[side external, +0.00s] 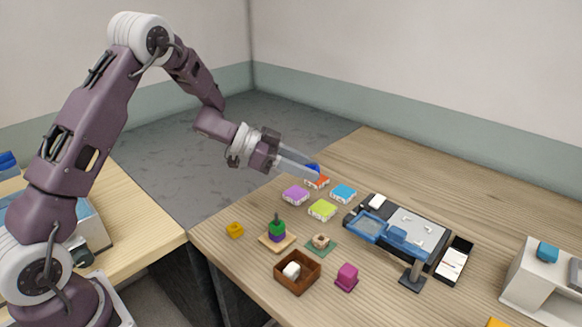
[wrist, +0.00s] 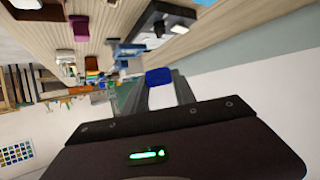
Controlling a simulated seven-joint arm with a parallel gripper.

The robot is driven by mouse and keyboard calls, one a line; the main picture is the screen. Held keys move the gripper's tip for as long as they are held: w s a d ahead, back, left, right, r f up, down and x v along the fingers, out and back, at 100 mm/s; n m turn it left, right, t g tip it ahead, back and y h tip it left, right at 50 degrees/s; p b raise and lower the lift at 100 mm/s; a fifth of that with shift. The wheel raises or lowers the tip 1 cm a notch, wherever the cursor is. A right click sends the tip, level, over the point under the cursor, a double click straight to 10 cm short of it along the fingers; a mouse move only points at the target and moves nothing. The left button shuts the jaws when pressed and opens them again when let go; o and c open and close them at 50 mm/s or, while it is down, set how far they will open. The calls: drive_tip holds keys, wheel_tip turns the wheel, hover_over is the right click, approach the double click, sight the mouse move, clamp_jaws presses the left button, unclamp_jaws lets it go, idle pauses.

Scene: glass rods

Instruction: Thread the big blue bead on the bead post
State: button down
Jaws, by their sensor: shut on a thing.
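The big blue bead (side external: 314,167) is at the tips of my gripper (side external: 310,172), above the far part of the table near the orange tile. In the wrist view the bead (wrist: 158,77) sits between the two clear fingers, which are shut on it. The bead post (side external: 276,217) stands upright on a square wooden base (side external: 265,241), nearer the camera and to the left of the bead. A green bead (side external: 277,228) and a purple bead (side external: 277,238) are stacked on it, with the post's dark tip showing above. My gripper is well apart from the post.
Purple (side external: 296,195), lime (side external: 321,210), blue (side external: 343,193) and orange (side external: 317,182) tiles lie below my gripper. A yellow block (side external: 235,230), brown box (side external: 297,283) and magenta block (side external: 346,276) are near the post. A blue-framed magnifier (side external: 369,227) stands to the right.

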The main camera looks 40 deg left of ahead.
sight(272, 221)
drive_tip(key=s+a+f+m+g+h, duration=0.1)
drive_tip(key=s+m+g, duration=0.1)
drive_tip(key=s+a+f+m+g+h, duration=0.1)
drive_tip(key=s+f+m+g, duration=0.1)
drive_tip(key=s+m+g, duration=0.1)
drive_tip(key=s+a+f+m+g+h, duration=0.1)
drive_tip(key=s+m+g, duration=0.1)
drive_tip(key=g, duration=0.1)
drive_tip(key=shift+s+a+f+m, duration=0.15)
drive_tip(key=shift+s+f+m, duration=0.05)
drive_tip(key=shift+s+m, duration=0.1)
drive_tip(key=shift+a+f, duration=0.15)
drive_tip(key=shift+f, duration=2.85)
drive_tip(key=c, duration=0.9)
unclamp_jaws()
drive_tip(key=shift+c, duration=0.2)
